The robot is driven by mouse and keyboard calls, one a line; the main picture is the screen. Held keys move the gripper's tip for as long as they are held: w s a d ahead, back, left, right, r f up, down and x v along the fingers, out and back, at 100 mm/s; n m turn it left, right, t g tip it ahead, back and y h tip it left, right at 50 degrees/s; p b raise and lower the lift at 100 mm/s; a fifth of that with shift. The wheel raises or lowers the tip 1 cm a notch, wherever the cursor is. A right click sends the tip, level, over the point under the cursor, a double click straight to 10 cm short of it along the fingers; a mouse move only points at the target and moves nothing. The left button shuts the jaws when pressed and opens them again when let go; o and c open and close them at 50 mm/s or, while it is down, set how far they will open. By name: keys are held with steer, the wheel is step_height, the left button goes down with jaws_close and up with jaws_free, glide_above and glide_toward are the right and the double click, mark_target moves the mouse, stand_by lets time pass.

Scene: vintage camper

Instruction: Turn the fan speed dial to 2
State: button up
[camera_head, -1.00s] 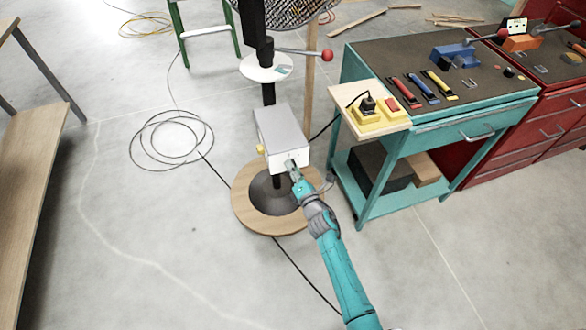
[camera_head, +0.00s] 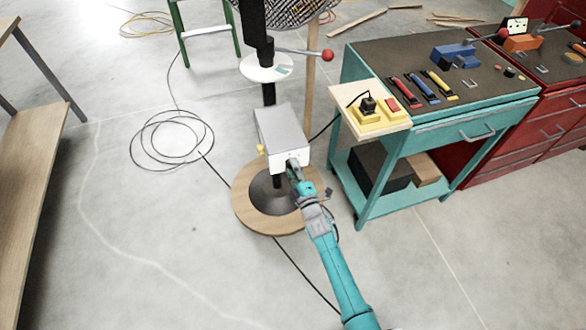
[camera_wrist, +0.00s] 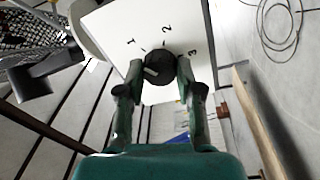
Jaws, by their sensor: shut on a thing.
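The fan speed dial (camera_wrist: 160,68) is a round black knob with a white mark on a pale panel (camera_wrist: 108,27). The numbers 1, 2 and 3 are printed around it. The white mark lies on the dial's left, lower side, below the 1, and does not point at the 2. My gripper (camera_wrist: 164,82) is shut on the dial, one finger on each side. In the head view, my gripper (camera_head: 293,168) is at the front face of the grey fan control box (camera_head: 281,127) and hides the dial.
The box is on a black post above a round wooden base (camera_head: 246,213). A teal workbench (camera_head: 400,60) with a wooden side shelf (camera_head: 345,100) stands to the right. A coiled black cable (camera_head: 172,140) lies on the floor at left. Floor around the base is mostly clear.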

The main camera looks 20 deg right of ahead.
steer(key=m+h, duration=0.1)
steer(key=m, duration=0.6)
steer(key=m+h, duration=0.1)
steer(key=m, duration=0.6)
steer(key=shift+a, duration=0.1)
steer(key=shift+m, duration=0.4)
steer(key=o, duration=1.2)
steer(key=shift+c, duration=0.2)
steer(key=s+f, duration=0.1)
steer(key=s, duration=1.1)
steer(key=shift+a, duration=0.3)
steer(key=shift+s, duration=0.1)
